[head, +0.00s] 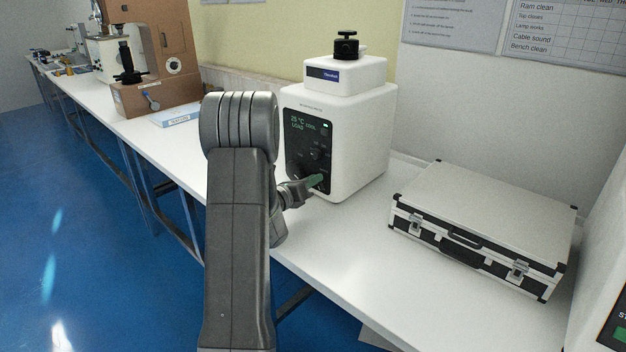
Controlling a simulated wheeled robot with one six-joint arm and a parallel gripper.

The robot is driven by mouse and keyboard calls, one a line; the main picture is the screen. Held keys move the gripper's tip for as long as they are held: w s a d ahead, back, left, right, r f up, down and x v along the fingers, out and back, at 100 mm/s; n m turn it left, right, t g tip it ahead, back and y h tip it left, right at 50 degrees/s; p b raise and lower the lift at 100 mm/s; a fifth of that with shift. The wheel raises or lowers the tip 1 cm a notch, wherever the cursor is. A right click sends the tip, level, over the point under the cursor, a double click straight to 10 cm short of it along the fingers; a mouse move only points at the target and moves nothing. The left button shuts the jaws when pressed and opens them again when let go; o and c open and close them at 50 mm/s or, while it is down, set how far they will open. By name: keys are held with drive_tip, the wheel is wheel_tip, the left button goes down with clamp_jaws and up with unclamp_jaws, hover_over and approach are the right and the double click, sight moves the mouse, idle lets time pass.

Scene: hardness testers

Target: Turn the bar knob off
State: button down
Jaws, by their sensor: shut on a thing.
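A white tester (362,150) stands on the bench with a black front panel (297,140). The panel shows small lit text and a few dark round controls. My gripper (316,181) is at the lower part of this panel, with greenish fingertips against it. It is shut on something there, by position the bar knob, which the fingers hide. I cannot tell the knob's angle. My arm comes up from the bottom of the head view and covers part of the bench left of the tester.
A silver case with black edges (490,215) lies shut on the white bench (330,235), right of the tester. A blue-white packet (177,116) lies behind my arm. Another white machine (600,290) is cut off at right.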

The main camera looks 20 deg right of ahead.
drive_tip(key=n+p, duration=0.1)
drive_tip(key=n, duration=0.3)
drive_tip(key=n+p, duration=0.1)
drive_tip(key=n, duration=0.1)
drive_tip(key=shift+w+a+f+p, duration=0.2)
drive_tip(key=shift+w+f+p, duration=0.05)
drive_tip(key=shift+w+p, duration=0.1)
drive_tip(key=n+p, duration=0.1)
drive_tip(key=n, duration=0.2)
drive_tip(key=f+n+p, duration=0.1)
drive_tip(key=n, duration=0.2)
drive_tip(key=shift+w+n+p, duration=0.1)
drive_tip(key=shift+n+p, duration=0.2)
drive_tip(key=shift+f, duration=0.1)
drive_tip(key=c, duration=1.5)
unclamp_jaws()
drive_tip(key=shift+o, duration=0.3)
drive_tip(key=shift+a, duration=0.15)
drive_tip(key=v, duration=1.3)
drive_tip(key=shift+a+b, duration=0.3)
drive_tip(key=shift+b, duration=0.05)
